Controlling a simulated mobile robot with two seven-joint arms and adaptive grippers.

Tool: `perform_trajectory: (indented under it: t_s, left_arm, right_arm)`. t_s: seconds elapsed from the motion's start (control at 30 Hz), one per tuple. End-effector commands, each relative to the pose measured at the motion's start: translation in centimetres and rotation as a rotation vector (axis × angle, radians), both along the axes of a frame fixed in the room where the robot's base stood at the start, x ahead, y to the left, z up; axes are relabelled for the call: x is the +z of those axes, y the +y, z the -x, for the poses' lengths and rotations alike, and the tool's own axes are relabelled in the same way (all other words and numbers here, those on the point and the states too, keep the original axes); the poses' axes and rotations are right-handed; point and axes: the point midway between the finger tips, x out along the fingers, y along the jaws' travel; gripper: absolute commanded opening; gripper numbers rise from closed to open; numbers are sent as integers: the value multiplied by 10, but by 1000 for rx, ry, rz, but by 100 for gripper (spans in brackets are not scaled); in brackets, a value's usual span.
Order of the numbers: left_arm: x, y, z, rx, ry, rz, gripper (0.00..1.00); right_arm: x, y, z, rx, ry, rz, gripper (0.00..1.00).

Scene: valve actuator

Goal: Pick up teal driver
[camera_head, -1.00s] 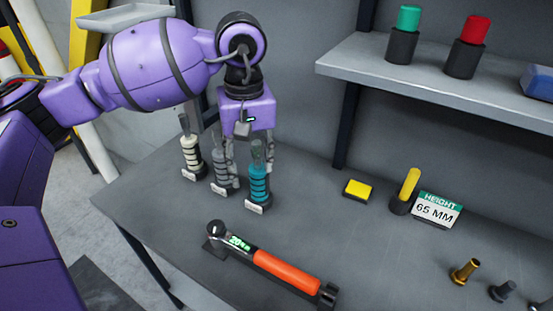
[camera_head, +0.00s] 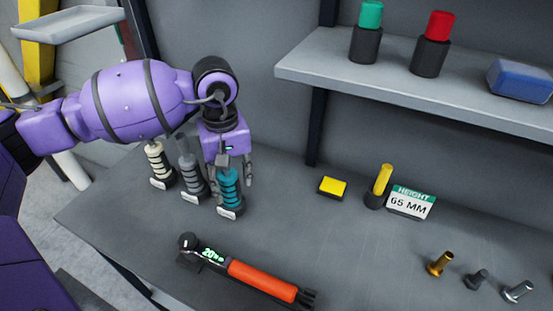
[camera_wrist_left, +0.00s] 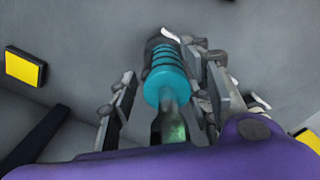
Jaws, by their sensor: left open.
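The teal driver (camera_head: 229,188) stands upright at the right end of a row of three drivers on the bench, with a small white label at its foot. My left gripper (camera_head: 232,180) is above and around it, pointing down. In the left wrist view the teal driver (camera_wrist_left: 168,72) lies between the two open fingers (camera_wrist_left: 165,100), with a visible gap at the left finger. The gap at the right finger is small, and I cannot tell whether it touches. My right gripper is not in view.
A grey driver (camera_head: 190,168) and a cream driver (camera_head: 159,165) stand just left. An orange-handled torque wrench (camera_head: 262,280) lies in front. A yellow block (camera_head: 332,187), a yellow peg (camera_head: 382,182) and a height sign (camera_head: 411,202) are to the right. A shelf (camera_head: 400,85) overhangs the back.

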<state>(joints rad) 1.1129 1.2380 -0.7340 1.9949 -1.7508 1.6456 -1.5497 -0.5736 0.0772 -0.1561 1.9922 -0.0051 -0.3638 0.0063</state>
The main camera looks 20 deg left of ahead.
Motion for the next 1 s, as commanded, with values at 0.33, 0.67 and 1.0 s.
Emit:
perform_trajectory:
  t_s: [0.33,0.67,1.0]
  left_arm:
    - [-1,0,0,1,1,0,24]
    - [-1,0,0,1,1,1,0]
    - [1,0,-1,1,-3,1,0]
  right_arm:
    - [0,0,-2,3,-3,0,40]
    - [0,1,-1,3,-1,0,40]
    - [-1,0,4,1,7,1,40]
